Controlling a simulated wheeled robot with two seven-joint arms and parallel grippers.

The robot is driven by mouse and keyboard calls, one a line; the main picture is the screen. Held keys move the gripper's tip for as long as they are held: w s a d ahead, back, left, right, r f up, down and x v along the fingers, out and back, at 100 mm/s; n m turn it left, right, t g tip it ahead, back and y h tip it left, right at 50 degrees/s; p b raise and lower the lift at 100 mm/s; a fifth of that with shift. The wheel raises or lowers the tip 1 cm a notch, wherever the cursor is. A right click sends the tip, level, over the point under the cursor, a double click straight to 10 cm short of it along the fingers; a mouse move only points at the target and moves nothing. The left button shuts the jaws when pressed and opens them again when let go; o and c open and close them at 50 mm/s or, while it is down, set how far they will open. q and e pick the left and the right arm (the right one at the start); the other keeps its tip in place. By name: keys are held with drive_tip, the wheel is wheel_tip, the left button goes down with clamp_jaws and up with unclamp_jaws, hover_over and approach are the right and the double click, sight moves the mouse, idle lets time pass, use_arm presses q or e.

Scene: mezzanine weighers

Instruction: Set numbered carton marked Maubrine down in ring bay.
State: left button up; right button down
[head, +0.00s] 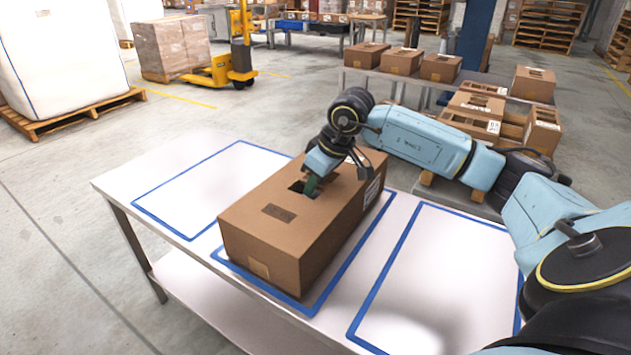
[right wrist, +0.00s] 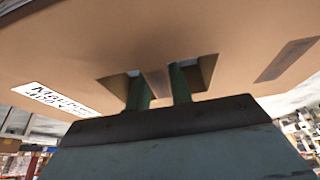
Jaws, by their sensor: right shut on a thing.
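The brown carton (head: 262,238) is at the middle blue-outlined bay (head: 330,291) of the white table in the head view. It looks level, inside the outline; whether its base touches the table I cannot tell. Its white label (right wrist: 54,98) begins "Maubrine" in the right wrist view, with a number below that is hard to read. My right gripper (head: 311,187) comes down onto the carton's top. Its two green fingers (right wrist: 160,88) are in the top openings, shut on the cardboard strip between them. No ring mark shows on any bay. My left gripper is out of view.
Empty blue-outlined bays lie left (head: 205,188) and right (head: 440,275) of the carton. My right arm reaches over the right side. Several other cartons (head: 401,61) stand on a grey table behind. A yellow pallet truck (head: 222,68) and a white bulk bag (head: 62,55) stand farther back.

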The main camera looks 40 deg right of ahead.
drive_tip(key=shift+f, duration=0.1)
idle(0.5)
drive_tip(key=c, duration=1.2)
unclamp_jaws()
drive_tip(key=shift+o, duration=0.2)
drive_tip(key=shift+f, duration=0.15)
